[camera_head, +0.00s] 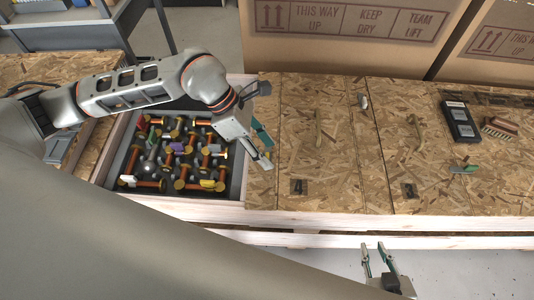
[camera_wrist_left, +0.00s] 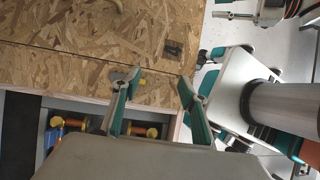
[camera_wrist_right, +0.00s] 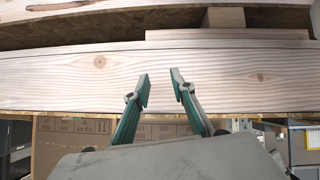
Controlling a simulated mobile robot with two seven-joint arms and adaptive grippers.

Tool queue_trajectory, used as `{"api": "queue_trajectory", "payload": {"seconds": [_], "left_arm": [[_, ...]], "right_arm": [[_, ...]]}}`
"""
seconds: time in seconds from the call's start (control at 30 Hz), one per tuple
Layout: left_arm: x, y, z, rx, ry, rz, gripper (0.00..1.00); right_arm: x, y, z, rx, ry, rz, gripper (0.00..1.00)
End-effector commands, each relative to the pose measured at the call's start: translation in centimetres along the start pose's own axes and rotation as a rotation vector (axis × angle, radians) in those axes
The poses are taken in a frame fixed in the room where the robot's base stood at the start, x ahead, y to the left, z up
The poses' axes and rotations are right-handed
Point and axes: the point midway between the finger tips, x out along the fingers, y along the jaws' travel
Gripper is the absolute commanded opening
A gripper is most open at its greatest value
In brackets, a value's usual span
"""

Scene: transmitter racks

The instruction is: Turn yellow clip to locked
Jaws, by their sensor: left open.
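A small yellow piece, likely the yellow clip, shows beside my left gripper (camera_head: 267,147) in the head view (camera_head: 268,155). It also shows in the left wrist view (camera_wrist_left: 142,82), just behind the left finger and partly hidden by it. Its locked or unlocked position cannot be told. My left gripper (camera_wrist_left: 160,84) is open, with its fingers above the wooden board edge next to the bin; contact with the yellow piece cannot be told. My right gripper (camera_head: 373,250) is open and empty in front of the table's front edge; the right wrist view shows it (camera_wrist_right: 161,80) facing pale wood.
A dark bin (camera_head: 236,181) full of orange and yellow spool-like parts is left of my left gripper. Large cardboard boxes (camera_head: 345,55) stand behind.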

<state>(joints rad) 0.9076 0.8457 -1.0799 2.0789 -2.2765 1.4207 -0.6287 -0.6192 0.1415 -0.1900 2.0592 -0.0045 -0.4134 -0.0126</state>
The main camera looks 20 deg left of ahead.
Motion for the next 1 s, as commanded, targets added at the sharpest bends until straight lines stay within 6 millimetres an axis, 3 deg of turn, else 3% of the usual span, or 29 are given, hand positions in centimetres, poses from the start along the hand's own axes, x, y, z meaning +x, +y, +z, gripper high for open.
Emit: {"api": "queue_trajectory", "payload": {"seconds": [0.1, 0.2, 0.53, 0.7, 1.0], "left_arm": [[-0.7, 2.5, -2.3, 0.032, 0.087, 0.074, 0.43], [-0.9, 3.3, -3.1, 0.042, 0.116, 0.098, 0.43], [3.5, 3.6, -3.7, 0.04, 0.117, 0.095, 0.43], [5.6, 3.9, -3.9, 0.04, 0.117, 0.096, 0.43], [6.5, 4.1, -3.9, 0.042, 0.116, 0.1, 0.43]], "right_arm": [[0.1, 0.0, 0.3, -0.001, -0.002, 0.0, 0.24], [0.2, 0.0, 0.3, -0.002, -0.001, 0.001, 0.24], [0.5, -0.2, 1.2, -0.001, -0.009, -0.003, 0.24], [0.6, -0.1, 0.4, -0.004, 0.007, -0.002, 0.24], [1.0, 0.1, -0.4, -0.011, 0.024, -0.001, 0.24]]}}
